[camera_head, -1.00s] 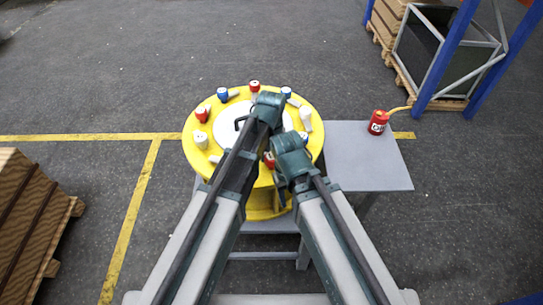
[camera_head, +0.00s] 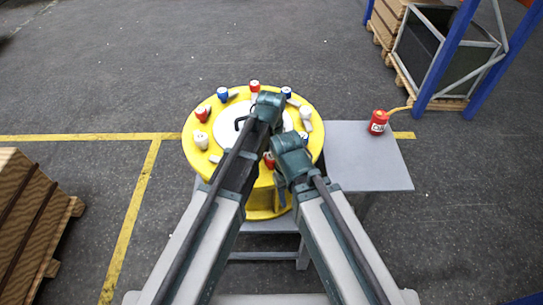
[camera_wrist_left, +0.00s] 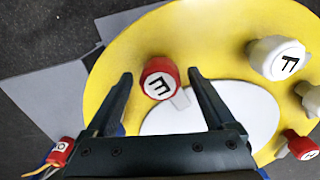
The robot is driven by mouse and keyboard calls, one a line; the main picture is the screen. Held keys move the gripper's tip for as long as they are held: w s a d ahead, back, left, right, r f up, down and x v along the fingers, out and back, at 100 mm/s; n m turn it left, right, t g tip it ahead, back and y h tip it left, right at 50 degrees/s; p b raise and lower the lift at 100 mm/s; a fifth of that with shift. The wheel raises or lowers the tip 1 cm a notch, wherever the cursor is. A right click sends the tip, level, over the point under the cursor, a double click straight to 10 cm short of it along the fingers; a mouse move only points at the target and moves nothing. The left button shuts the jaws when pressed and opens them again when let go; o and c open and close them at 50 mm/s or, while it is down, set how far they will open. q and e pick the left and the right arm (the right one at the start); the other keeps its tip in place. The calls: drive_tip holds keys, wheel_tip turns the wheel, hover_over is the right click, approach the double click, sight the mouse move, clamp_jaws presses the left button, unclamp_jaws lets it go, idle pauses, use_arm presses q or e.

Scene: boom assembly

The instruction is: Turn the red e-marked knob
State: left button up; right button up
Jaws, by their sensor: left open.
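The red e-marked knob (camera_wrist_left: 160,78) stands on the yellow disc, its letter turned sideways in the left wrist view. A red knob (camera_head: 269,160) shows beside my arms in the head view and seems to be the same one. My left gripper (camera_wrist_left: 160,76) is open, with one finger on either side of the knob. I cannot tell whether the fingers touch it. In the head view my left arm hides most of this gripper. My right gripper (camera_head: 281,190) hangs over the near side of the disc, and its jaw opening is not clear.
The yellow disc (camera_wrist_left: 110,60) carries a white F-marked knob (camera_wrist_left: 278,58), another red knob (camera_wrist_left: 302,146) and several more around its rim. A grey side table (camera_head: 365,165) holds a red canister (camera_head: 378,122). My two arms lie close together over the disc.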

sight(271, 156)
use_arm(q)
wheel_tip(271, 156, up, 14)
drive_tip(key=p, duration=1.3)
drive_tip(key=shift+p, duration=0.4)
drive_tip(key=shift+f, duration=0.1)
